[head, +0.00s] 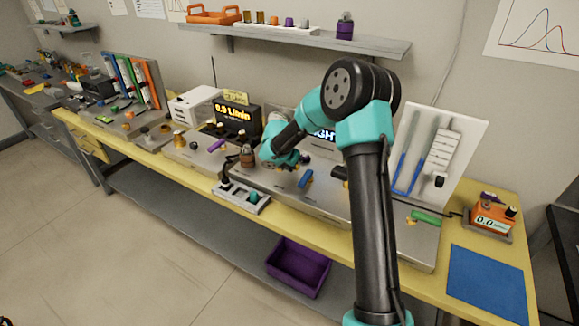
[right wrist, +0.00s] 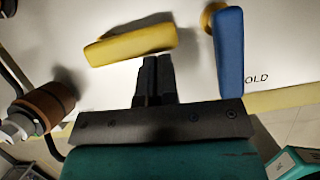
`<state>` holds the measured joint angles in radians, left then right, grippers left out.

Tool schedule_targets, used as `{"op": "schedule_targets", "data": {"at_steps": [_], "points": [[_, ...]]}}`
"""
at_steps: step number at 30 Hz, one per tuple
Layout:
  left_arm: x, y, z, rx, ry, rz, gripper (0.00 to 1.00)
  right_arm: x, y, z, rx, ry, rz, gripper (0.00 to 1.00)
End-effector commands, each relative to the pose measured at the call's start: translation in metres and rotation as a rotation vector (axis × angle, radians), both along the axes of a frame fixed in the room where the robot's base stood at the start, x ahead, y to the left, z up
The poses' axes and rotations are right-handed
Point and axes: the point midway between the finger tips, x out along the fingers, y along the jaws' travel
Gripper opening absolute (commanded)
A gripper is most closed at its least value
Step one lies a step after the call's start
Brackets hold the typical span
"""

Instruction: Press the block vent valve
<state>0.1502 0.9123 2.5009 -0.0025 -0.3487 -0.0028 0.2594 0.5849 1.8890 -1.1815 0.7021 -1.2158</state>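My right gripper (right wrist: 156,62) has its two black fingers close together with nothing visible between them. The fingertips are just below a yellow lever handle (right wrist: 131,45); I cannot tell whether they touch it. A blue lever handle (right wrist: 229,52) stands to the right on the same pale panel, beside lettering reading "OLD". No readable label names the block vent valve. In the head view my right arm reaches over the panel (head: 325,203), and its wrist hides the fingers and the yellow handle. The blue handle (head: 306,179) shows right of the wrist. My left gripper is not in view.
A brown cylinder with a metal end (right wrist: 42,108) lies left of the gripper. A small tray (head: 232,199) sits at the front edge of the yellow bench. An orange meter (head: 493,217) and a blue mat (head: 487,283) are at right. A purple bin (head: 298,268) sits below.

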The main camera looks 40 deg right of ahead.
Motion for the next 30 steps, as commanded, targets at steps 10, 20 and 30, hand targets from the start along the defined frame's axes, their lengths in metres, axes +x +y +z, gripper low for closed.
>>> {"op": "schedule_targets", "data": {"at_steps": [10, 20, 30], "points": [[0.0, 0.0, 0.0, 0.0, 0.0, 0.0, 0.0, -0.005, 0.009, 0.027, 0.0, -0.002, 0.0, 0.0], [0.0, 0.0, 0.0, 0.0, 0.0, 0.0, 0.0, -0.015, 0.025, 0.079, 0.0, -0.002, -0.005, 0.0], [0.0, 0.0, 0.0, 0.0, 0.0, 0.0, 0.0, -0.018, 0.03, 0.093, 0.0, 0.001, -0.007, 0.0]]}}
